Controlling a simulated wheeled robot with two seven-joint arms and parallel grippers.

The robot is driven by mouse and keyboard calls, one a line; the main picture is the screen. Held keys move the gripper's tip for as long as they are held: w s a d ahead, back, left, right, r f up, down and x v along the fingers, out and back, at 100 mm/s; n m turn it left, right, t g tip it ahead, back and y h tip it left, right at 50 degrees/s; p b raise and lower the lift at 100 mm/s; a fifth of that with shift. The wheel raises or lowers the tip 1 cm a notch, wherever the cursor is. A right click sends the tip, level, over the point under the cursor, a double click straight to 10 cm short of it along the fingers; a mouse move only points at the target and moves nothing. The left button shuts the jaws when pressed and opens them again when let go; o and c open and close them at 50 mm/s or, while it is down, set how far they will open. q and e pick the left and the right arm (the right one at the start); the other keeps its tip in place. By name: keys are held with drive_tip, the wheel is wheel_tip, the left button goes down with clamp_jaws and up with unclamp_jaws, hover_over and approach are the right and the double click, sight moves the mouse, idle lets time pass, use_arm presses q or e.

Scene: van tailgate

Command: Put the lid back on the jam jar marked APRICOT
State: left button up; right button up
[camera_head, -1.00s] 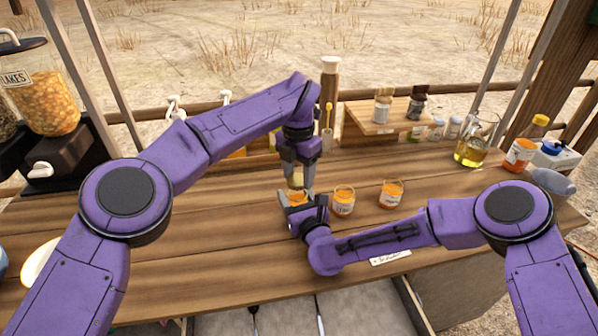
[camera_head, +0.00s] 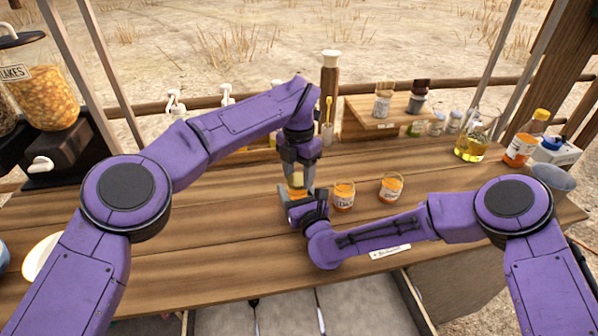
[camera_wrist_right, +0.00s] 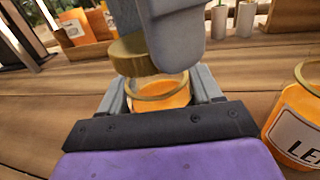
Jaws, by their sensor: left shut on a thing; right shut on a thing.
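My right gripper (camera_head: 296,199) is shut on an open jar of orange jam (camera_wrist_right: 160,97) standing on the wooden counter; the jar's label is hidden. My left gripper (camera_head: 297,177) points down from above, shut on a gold lid (camera_wrist_right: 131,54). In the right wrist view the lid is just above the jar's mouth, towards its far left side, and looks slightly tilted; I cannot tell whether it touches the rim. Two more open orange jars stand to the right: a middle jar (camera_head: 343,197), its label starting "LE" in the wrist view (camera_wrist_right: 300,125), and a right jar (camera_head: 391,187).
A small raised shelf (camera_head: 385,120) with spice jars stands at the back. An oil jug (camera_head: 472,148) and a yellow-capped bottle (camera_head: 521,150) stand at the back right. A cereal dispenser (camera_head: 45,97) is at the left. The counter's left middle is clear.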

use_arm(q)
drive_tip(key=shift+f, duration=0.5)
drive_tip(key=m, duration=0.6)
drive_tip(key=shift+s+d, duration=0.1)
drive_tip(key=m, duration=0.6)
drive_tip(key=shift+s+m, duration=0.1)
drive_tip(key=shift+m, duration=0.3)
drive_tip(key=m, duration=0.6)
drive_tip(key=shift+s, duration=0.1)
drive_tip(key=m, duration=0.7)
drive_tip(key=shift+a, duration=0.2)
drive_tip(key=o, duration=1)
